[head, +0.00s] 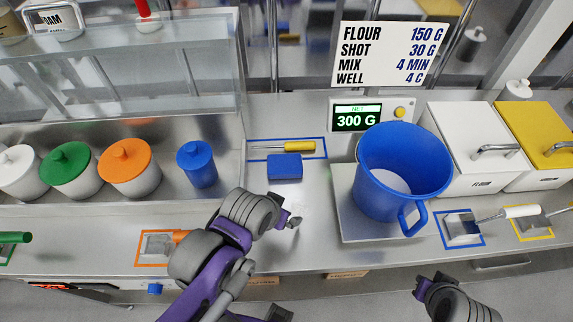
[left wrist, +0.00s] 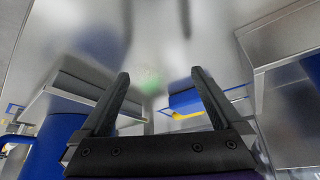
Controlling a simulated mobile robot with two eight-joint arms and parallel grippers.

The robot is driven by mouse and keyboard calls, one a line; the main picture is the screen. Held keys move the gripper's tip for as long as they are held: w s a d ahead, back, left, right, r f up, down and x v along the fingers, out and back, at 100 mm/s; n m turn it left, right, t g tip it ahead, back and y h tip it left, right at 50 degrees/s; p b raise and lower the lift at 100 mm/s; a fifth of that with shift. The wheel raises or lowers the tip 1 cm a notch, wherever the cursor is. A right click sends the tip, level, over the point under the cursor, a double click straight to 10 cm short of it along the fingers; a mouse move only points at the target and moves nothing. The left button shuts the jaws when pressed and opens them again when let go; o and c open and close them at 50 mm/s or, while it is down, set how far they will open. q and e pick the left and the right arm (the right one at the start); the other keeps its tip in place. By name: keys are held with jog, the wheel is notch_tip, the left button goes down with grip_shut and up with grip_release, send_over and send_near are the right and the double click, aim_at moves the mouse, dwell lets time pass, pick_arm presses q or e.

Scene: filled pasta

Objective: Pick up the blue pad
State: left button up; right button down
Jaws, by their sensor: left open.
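The blue pad (head: 285,167) is a small blue block lying on the steel counter, just in front of a yellow-handled tool (head: 285,147) in a blue outline. My left gripper (head: 291,219) is in front of the pad and apart from it. In the left wrist view its two fingers (left wrist: 160,73) are spread with nothing between them. A blue block that looks like the pad (left wrist: 190,101) shows there beyond the right finger, which partly covers it. My right gripper (head: 432,286) is at the bottom right, and its jaws are not clear.
A blue pitcher (head: 402,172) stands on the scale (head: 375,222) right of the pad. A blue lidded jar (head: 197,165) stands to the left. White (head: 462,165) and yellow-lidded bins (head: 545,130) are at right. Counter around the pad's front is clear.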

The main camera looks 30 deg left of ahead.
pick_arm(q)
jog(key=w+a+r+n+g+p, duration=0.1)
jog(key=w+a+r+n+g, duration=0.15)
jog(key=w+r+n, duration=0.55)
jog(key=n+g, duration=0.3)
jog(key=n, duration=1.3)
send_over(285, 163)
jog(key=f, duration=0.3)
jog(key=f+p, duration=0.1)
jog(key=shift+a+f, duration=0.3)
jog(key=f, duration=0.5)
jog(key=shift+w+d+f, duration=0.1)
jog(key=shift+d+f, duration=0.15)
jog(key=shift+f, duration=0.15)
pick_arm(e)
jog(key=r, duration=0.1)
jog(key=w+r, duration=0.1)
jog(key=r, duration=0.1)
jog(key=shift+w+d, duration=0.1)
jog(key=shift+w, duration=0.15)
pick_arm(q)
jog(key=c, duration=1.2)
notch_tip(285, 163, up, 10)
jog(key=shift+r, duration=0.1)
jog(key=shift+c, duration=0.2)
pick_arm(e)
jog(key=shift+w+r, duration=0.2)
jog(key=shift+r, duration=0.2)
